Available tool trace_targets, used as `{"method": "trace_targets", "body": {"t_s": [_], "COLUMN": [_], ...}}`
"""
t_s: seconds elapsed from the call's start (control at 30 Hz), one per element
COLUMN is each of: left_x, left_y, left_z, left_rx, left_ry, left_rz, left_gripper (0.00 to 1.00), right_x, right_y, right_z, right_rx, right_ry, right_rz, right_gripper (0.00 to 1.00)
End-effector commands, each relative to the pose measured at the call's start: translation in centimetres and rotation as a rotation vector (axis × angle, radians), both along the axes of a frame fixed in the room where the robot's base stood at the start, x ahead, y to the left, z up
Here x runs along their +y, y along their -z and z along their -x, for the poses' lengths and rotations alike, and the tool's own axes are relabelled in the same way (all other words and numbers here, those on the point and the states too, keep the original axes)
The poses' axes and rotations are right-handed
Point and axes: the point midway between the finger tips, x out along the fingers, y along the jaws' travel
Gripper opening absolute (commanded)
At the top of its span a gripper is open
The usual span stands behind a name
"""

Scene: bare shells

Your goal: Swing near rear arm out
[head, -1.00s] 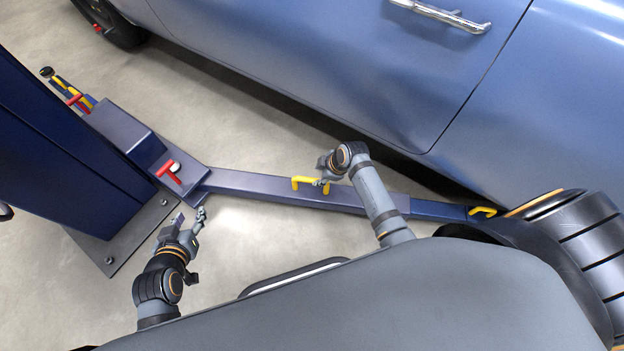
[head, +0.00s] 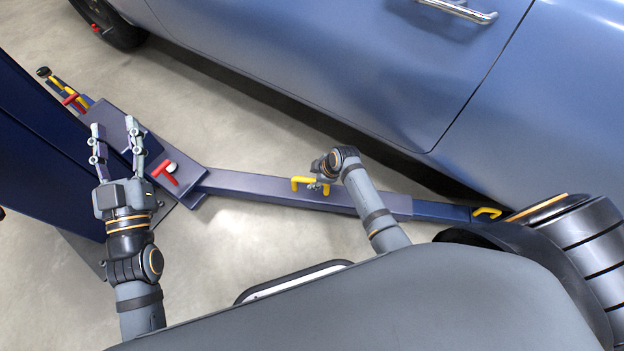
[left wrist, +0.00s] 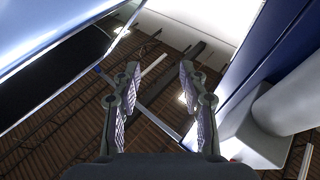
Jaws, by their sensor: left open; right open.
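The near rear arm (head: 250,188) is a long dark blue beam running from the lift post's base toward the right, below the car's side. A red T-shaped pin handle (head: 165,173) sits at the pivot end. My left gripper (head: 118,140) is open and empty, left of the red handle in the picture and over the carriage by the post. My right gripper (head: 320,178) is at the middle yellow handle; the jaws are partly hidden and I cannot tell contact.
The blue lift post (head: 40,150) stands at the left. A blue car (head: 330,70) fills the top and right. A second arm with a red handle (head: 72,98) lies beyond the carriage. Bare floor (head: 230,120) shows between the beam and the car.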

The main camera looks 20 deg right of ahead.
Motion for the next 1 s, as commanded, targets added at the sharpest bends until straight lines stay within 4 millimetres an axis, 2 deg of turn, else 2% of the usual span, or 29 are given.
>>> {"method": "trace_targets", "body": {"t_s": [0.2, 0.43, 0.6, 0.9, 1.0], "left_x": [-0.1, -0.3, -0.3, -0.3, -0.3], "left_y": [-5.2, -9.2, -10.5, -10.8, -10.7], "left_z": [1.7, 4.0, 4.9, 5.1, 5.1], "left_rx": [-0.231, -0.429, -0.497, -0.508, -0.507], "left_ry": [0.002, 0.007, 0.009, 0.010, 0.010], "left_rz": [-0.005, -0.010, -0.012, -0.012, -0.012], "left_gripper": [0.43, 0.43, 0.43, 0.43, 0.43], "right_x": [0.3, 0.5, 0.6, 0.6, 0.6], "right_y": [1.1, 1.8, 2.0, 2.0, 2.0], "right_z": [-0.4, -0.7, -0.8, -0.8, -0.8], "right_rx": [0.000, 0.000, 0.000, 0.000, 0.000], "right_ry": [-0.001, -0.001, 0.000, 0.000, 0.000], "right_rz": [-0.001, -0.001, -0.001, 0.000, 0.000], "right_gripper": [0.43, 0.43, 0.43, 0.43, 0.29]}}
